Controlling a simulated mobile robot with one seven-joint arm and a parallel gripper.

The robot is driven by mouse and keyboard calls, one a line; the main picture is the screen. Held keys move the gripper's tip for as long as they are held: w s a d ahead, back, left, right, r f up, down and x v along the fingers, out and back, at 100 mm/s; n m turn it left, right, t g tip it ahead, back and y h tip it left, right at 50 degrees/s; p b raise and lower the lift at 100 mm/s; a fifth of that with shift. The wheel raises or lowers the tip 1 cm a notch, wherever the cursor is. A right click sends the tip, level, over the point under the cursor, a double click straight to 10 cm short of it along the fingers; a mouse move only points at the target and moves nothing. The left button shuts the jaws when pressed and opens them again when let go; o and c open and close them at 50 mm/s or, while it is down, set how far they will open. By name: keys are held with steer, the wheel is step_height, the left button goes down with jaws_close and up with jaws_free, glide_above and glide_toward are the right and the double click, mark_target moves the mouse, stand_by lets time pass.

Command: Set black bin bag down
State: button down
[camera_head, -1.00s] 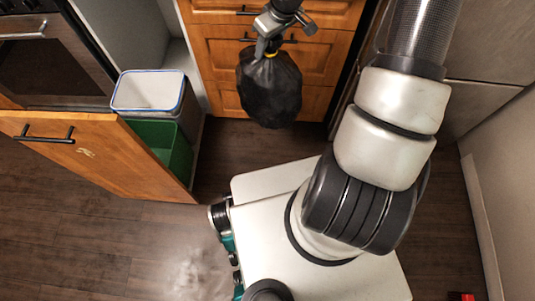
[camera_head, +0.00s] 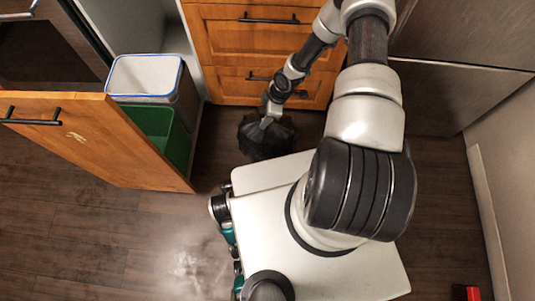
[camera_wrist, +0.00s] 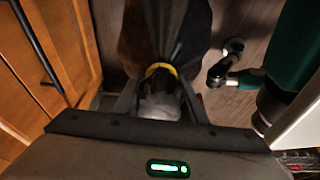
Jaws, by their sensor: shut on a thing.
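The black bin bag (camera_head: 258,136) hangs from or sits under my gripper (camera_head: 268,119), low near the floor in front of the wooden drawers. In the head view my base hides part of its lower right side. In the wrist view my gripper (camera_wrist: 160,98) is shut on the neck of the bag, by its yellow tie, and the dark bag (camera_wrist: 165,35) spreads out beyond. Whether the bag touches the floor cannot be told.
The pulled-out wooden cabinet front (camera_head: 95,140) is at the left, with a white bin (camera_head: 145,75) and a green bin (camera_head: 165,130) behind it. The wooden drawers (camera_head: 260,35) are behind the bag. Dark floor (camera_head: 100,240) is clear at lower left.

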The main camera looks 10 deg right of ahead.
step_height(320, 180, down, 10)
steer(key=b, duration=0.3)
stand_by(0.3)
steer(key=shift+f, duration=0.15)
steer(key=c, duration=1.1)
jaws_free()
steer(key=shift+f, duration=0.1)
